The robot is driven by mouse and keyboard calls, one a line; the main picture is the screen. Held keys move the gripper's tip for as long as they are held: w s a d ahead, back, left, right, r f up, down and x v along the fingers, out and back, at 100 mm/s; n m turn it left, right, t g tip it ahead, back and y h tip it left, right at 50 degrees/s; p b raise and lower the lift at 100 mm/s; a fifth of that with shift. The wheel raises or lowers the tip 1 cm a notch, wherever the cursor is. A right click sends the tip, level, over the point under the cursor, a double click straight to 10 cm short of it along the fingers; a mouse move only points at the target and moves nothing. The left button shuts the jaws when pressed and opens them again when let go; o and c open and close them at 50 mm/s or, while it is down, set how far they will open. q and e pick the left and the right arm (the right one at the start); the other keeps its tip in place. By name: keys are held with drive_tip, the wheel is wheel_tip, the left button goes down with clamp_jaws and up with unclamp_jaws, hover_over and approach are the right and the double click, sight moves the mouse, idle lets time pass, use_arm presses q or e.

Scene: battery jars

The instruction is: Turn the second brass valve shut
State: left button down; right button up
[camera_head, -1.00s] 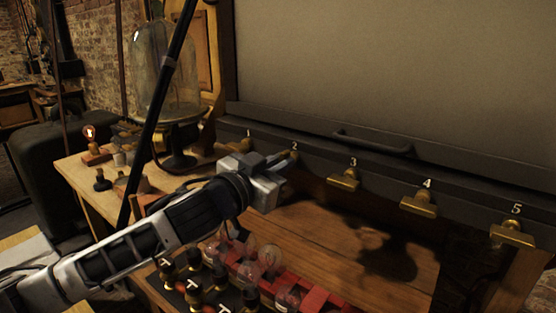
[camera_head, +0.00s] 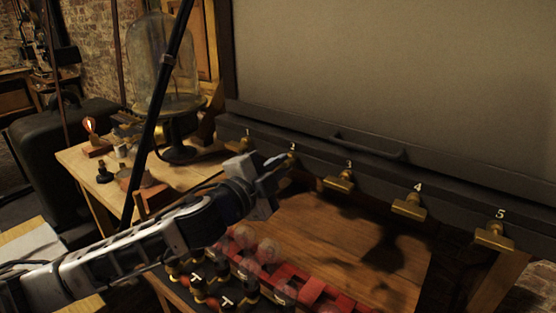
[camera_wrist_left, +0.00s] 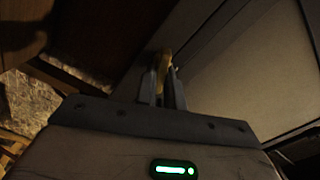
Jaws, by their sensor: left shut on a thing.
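The second brass valve (camera_head: 291,158) sits under the number 2 on the dark rail, mostly hidden behind my left gripper (camera_head: 284,163). The gripper reaches it from the lower left, and its fingers are shut on the valve's handle. In the left wrist view the brass valve (camera_wrist_left: 164,58) shows between the two fingers of the left gripper (camera_wrist_left: 165,75). The exact angle of the handle is hard to tell there, as the picture is dark. My right gripper is not in view.
Brass valves 1 (camera_head: 243,143), 3 (camera_head: 340,181), 4 (camera_head: 409,206) and 5 (camera_head: 494,236) line the same rail (camera_head: 375,168). A glass bell jar (camera_head: 160,62) stands at the left. Below my arm are glass bulbs (camera_head: 268,251) and a red rack (camera_head: 310,289).

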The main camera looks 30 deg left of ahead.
use_arm(q)
drive_tip(key=m, duration=0.4)
drive_tip(key=shift+m, duration=0.4)
idle(0.4)
drive_tip(key=c, duration=1.5)
unclamp_jaws()
drive_tip(key=shift+f, duration=0.1)
